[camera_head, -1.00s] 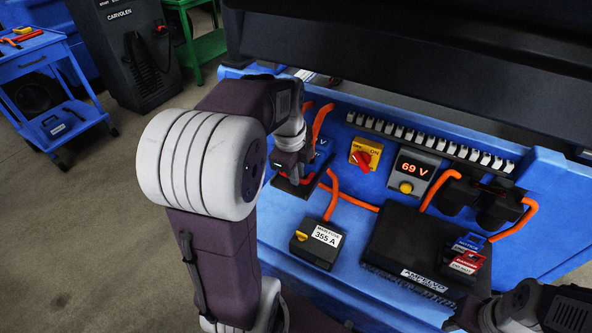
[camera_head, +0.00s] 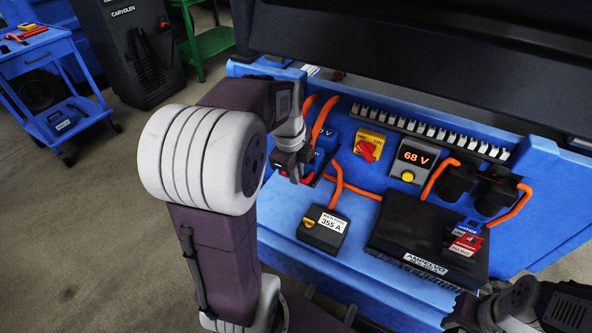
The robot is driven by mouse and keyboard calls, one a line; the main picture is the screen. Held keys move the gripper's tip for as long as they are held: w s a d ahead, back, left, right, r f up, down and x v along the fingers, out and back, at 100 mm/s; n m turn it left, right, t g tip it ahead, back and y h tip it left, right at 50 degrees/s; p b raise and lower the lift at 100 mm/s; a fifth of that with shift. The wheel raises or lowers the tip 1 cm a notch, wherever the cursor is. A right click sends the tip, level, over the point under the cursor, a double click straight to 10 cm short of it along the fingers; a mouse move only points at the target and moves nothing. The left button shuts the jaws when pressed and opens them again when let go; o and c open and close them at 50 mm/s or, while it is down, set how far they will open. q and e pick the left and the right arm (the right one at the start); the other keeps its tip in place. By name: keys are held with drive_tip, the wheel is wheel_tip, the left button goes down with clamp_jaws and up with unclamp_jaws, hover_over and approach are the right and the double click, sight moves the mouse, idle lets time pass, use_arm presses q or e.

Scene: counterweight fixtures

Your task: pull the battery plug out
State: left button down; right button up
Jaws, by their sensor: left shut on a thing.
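The battery plug (camera_head: 308,179) is at the left of the blue bay, below the two orange cables (camera_head: 318,122). Only a small part of it shows; my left gripper hides the rest. My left gripper (camera_head: 297,172) points down over the plug and is shut on it. I cannot tell whether the plug is still seated in its socket. My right gripper (camera_head: 462,313) is at the bottom right, in front of the bay and away from the plug. Its fingers are dark and partly cut off, so its opening is unclear.
A yellow switch with a red knob (camera_head: 367,150) and a meter reading 68 V (camera_head: 413,162) stand right of the plug. In front are a black 355 A box (camera_head: 322,231) and a black controller (camera_head: 395,232). A dark overhang (camera_head: 430,65) covers the back.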

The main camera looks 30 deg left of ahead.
use_arm(q)
drive_tip(key=shift+f, duration=0.2)
drive_tip(key=c, duration=1.5)
unclamp_jaws()
drive_tip(key=shift+o, duration=0.2)
drive_tip(key=shift+w, duration=0.1)
drive_tip(key=p+v, duration=0.3)
drive_tip(key=v, duration=0.6)
drive_tip(key=shift+w, duration=0.1)
